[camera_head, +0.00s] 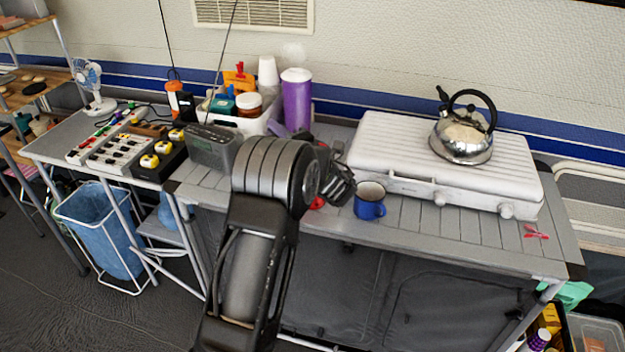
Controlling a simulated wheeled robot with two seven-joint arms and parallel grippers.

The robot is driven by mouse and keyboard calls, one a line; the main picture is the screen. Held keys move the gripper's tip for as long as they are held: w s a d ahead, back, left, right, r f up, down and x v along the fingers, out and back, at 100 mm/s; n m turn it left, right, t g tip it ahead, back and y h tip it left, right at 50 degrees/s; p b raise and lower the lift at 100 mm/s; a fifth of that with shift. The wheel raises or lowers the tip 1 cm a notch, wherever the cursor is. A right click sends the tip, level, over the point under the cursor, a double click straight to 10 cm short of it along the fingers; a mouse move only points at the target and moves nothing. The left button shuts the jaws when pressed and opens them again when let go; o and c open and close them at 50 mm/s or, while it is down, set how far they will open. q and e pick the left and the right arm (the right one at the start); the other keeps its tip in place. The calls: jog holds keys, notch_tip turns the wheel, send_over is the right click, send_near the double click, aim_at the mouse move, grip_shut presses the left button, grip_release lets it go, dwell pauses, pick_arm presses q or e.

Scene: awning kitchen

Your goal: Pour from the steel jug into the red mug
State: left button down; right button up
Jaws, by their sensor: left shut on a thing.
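My left gripper (343,183) is over the front of the grey slatted table, just left of a blue mug with a pale inside. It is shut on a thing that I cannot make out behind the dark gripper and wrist. A small red patch (317,203) shows beneath the gripper; I cannot tell whether it is the red mug. No steel jug can be clearly seen. A shiny steel kettle (463,138) with a black handle stands on the white stove case. My right gripper is not in view.
The blue mug (369,201) stands close to my left gripper. The closed white stove case (400,150) fills the table's back right. A purple tumbler (297,100), a filled white bin and a grey radio (210,148) stand left. A red clip (535,231) lies front right.

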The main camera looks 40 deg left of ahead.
pick_arm(q)
jog(key=shift+w+d+r+m+p, duration=0.2)
jog(key=shift+r+m+p, duration=0.2)
jog(key=shift+p, duration=0.2)
dwell(1.5)
jog(key=s+a+f+n+b, duration=0.1)
jog(key=b, duration=0.1)
jog(key=s+a+f+n+b, duration=0.1)
jog(key=b, duration=0.1)
jog(key=shift+s+f+g+b, duration=0.15)
jog(key=shift+s+g+b, duration=0.15)
jog(key=shift+s+b, duration=0.1)
jog(key=shift+s+a+h, duration=0.2)
jog(key=shift+a+h, duration=0.05)
jog(key=shift+h, duration=0.05)
jog(key=shift+r, duration=0.25)
